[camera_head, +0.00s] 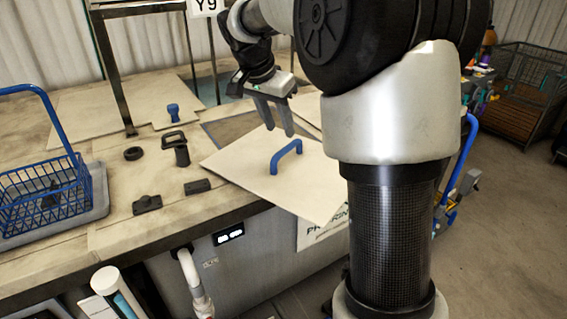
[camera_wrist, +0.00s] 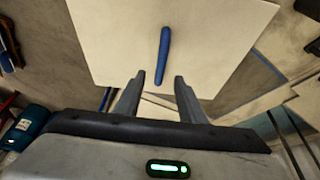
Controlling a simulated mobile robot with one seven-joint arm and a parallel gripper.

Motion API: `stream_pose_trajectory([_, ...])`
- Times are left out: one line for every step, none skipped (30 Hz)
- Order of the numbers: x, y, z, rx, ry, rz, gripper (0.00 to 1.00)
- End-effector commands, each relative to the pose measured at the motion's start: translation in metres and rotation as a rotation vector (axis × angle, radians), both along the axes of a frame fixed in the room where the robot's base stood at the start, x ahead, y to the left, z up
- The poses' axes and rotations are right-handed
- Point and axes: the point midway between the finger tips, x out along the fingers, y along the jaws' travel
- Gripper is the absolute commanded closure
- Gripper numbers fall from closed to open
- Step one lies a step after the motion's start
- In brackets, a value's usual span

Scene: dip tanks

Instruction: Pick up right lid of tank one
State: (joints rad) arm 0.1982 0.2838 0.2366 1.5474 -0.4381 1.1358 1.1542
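A cream square lid (camera_head: 240,178) with a blue arched handle (camera_head: 286,157) lies skewed on the tank counter, one corner sticking out past the front edge. I take it for the right lid of tank one, but no label confirms this. My gripper (camera_head: 277,129) is above and behind the handle, fingers pointing down, apart and empty. In the wrist view the lid (camera_wrist: 215,45) fills the upper middle. Its handle (camera_wrist: 163,55) lines up with the gap between the fingertips (camera_wrist: 160,76), beyond them and apart from them.
A blue wire basket (camera_head: 45,200) stands at the left. Small black parts (camera_head: 147,204) and a black ring (camera_head: 133,153) lie on the counter. Another lid with a blue knob (camera_head: 172,110) is behind. A dark metal frame (camera_head: 113,75) rises at the back.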

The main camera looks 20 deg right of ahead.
Motion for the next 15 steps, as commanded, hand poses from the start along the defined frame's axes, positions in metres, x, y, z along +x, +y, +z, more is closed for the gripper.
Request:
stream_pose_trajectory([0.002,-0.004,-0.012,0.001,0.004,0.0,0.63])
stream_pose_trajectory([0.003,-0.006,-0.017,0.001,0.004,-0.001,0.63])
stream_pose_trajectory([0.005,-0.008,-0.024,0.002,0.002,0.0,0.63])
stream_pose_trajectory([0.006,-0.01,-0.029,0.002,0.003,-0.002,0.63])
stream_pose_trajectory([0.007,-0.011,-0.033,0.001,0.002,0.0,0.63])
stream_pose_trajectory([0.008,-0.013,-0.037,0.0,0.002,0.001,0.63])
stream_pose_trajectory([0.009,-0.014,-0.04,0.0,0.002,0.001,0.63])
stream_pose_trajectory([0.009,-0.014,-0.043,0.0,0.002,0.001,0.63])
stream_pose_trajectory([0.01,-0.015,-0.045,0.001,0.001,0.001,0.63])
stream_pose_trajectory([0.011,-0.015,-0.046,0.001,0.0,0.001,0.63])
stream_pose_trajectory([0.011,-0.016,-0.047,0.001,0.0,0.001,0.63])
stream_pose_trajectory([0.011,-0.016,-0.048,0.001,0.0,0.001,0.63])
stream_pose_trajectory([0.012,-0.017,-0.049,0.001,0.0,0.0,0.63])
stream_pose_trajectory([0.012,-0.018,-0.051,0.001,0.001,0.0,0.63])
stream_pose_trajectory([0.013,-0.019,-0.054,0.002,0.001,0.0,0.63])
